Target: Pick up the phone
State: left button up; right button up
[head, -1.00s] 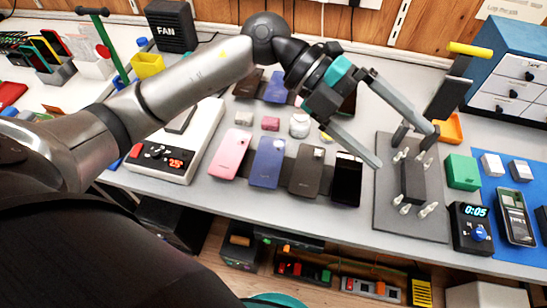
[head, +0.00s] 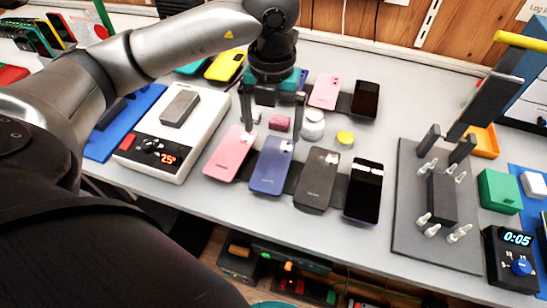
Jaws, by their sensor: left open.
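Several phones lie in a front row on the table: a pink phone (head: 230,153), a blue phone (head: 271,165), a dark grey-brown phone (head: 317,180) and a black phone (head: 363,190) with its screen up. Behind them lie another pink phone (head: 325,90) and another dark phone (head: 365,99). My left gripper (head: 272,129) points down, open and empty, above the small items behind the pink and blue front phones. Its hand hides part of the back row. My right gripper is out of view.
A white heater (head: 180,145) stands left. A grey fixture plate (head: 415,245) with clamps and a timer (head: 510,258) are at right.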

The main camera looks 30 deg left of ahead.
aim_at(273, 162)
pick_arm(q)
notch_tip(273, 162, down, 3)
jog(key=shift+f, duration=0.1)
jog(key=shift+f+b, duration=0.4)
jog(key=shift+f, duration=0.1)
jog(key=f, duration=0.1)
jog(key=f+b, duration=0.1)
jog(key=f, duration=0.1)
jog(key=shift+s+d+f, duration=0.1)
jog(key=shift+s+d, duration=0.05)
jog(key=shift+d, duration=0.05)
jog(key=shift+f+b, duration=0.4)
jog(key=shift+f, duration=0.55)
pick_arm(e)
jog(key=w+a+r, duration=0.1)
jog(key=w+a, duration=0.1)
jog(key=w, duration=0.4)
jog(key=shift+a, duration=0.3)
pick_arm(q)
jog(key=shift+c, duration=0.4)
jog(key=c, duration=1)
jog(key=shift+c, duration=0.8)
jog(key=shift+r, duration=0.15)
